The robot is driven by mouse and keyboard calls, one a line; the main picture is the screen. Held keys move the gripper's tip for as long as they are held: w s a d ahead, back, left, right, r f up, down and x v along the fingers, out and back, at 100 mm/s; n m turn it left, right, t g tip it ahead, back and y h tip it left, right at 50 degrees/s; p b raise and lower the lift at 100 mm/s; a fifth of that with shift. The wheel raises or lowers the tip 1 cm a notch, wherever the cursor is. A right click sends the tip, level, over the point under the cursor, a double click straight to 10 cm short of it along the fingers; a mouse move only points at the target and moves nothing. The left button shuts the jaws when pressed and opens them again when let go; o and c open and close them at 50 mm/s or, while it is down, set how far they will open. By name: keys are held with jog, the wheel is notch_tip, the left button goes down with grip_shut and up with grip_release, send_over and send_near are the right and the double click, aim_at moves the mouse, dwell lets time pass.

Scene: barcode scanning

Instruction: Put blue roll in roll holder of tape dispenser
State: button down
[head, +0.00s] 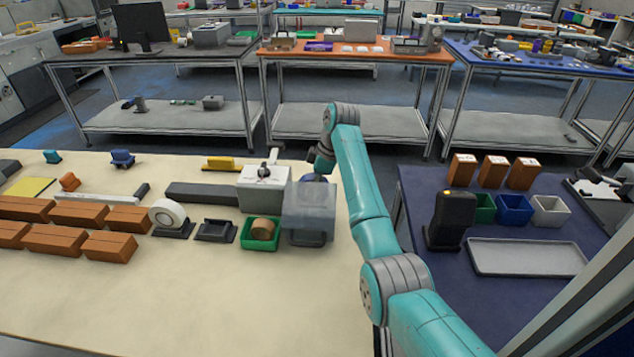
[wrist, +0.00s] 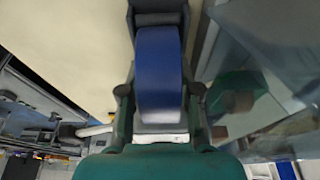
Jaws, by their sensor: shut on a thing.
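My gripper (wrist: 160,95) is shut on a blue roll (wrist: 158,65), which fills the space between its fingers in the wrist view. A black dispenser-like stand (head: 215,231) without a roll sits on the cream table, left of the green bin. Beside it, a similar dark stand carries a white roll (head: 168,214). I cannot tell for certain which of these is the tape dispenser meant.
The see-through box (head: 308,208) stands right of a green bin (head: 261,233) holding a brown roll. A white machine (head: 264,187) and a grey bar (head: 202,193) lie behind. Brown boxes (head: 80,214) crowd the left. The cream table's front (head: 200,295) is clear.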

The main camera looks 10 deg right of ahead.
jog(key=c, duration=0.7)
grip_release()
jog(key=shift+v, duration=3.7)
jog(key=shift+d, duration=0.1)
